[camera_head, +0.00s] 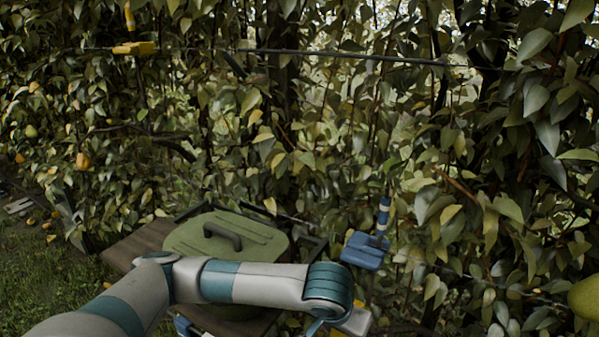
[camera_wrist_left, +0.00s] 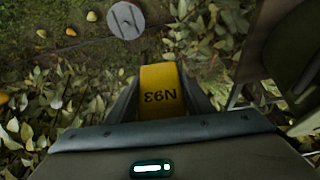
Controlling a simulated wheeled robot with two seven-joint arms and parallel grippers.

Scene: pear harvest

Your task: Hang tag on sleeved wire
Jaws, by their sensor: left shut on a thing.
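In the left wrist view my left gripper (camera_wrist_left: 160,98) is shut on a yellow tag (camera_wrist_left: 158,80) marked N93, which reads upside down there. The tag's lower part is hidden between the fingers. In the head view my left arm reaches in from the lower left, and its wrist (camera_head: 329,288) is low in the middle, well below the wire. The fingers are not clear there. A dark wire (camera_head: 350,55) runs across the foliage near the top. Its middle stretch looks thicker, but I cannot clearly make out a sleeve. My right gripper is not in view.
A yellow block (camera_head: 135,48) sits by the wire at upper left. A blue block (camera_head: 362,251) with a banded upright stands right of my wrist. A green lidded container (camera_head: 185,238) stands behind my arm. Dense leaves surround the wire; pears hang left and right.

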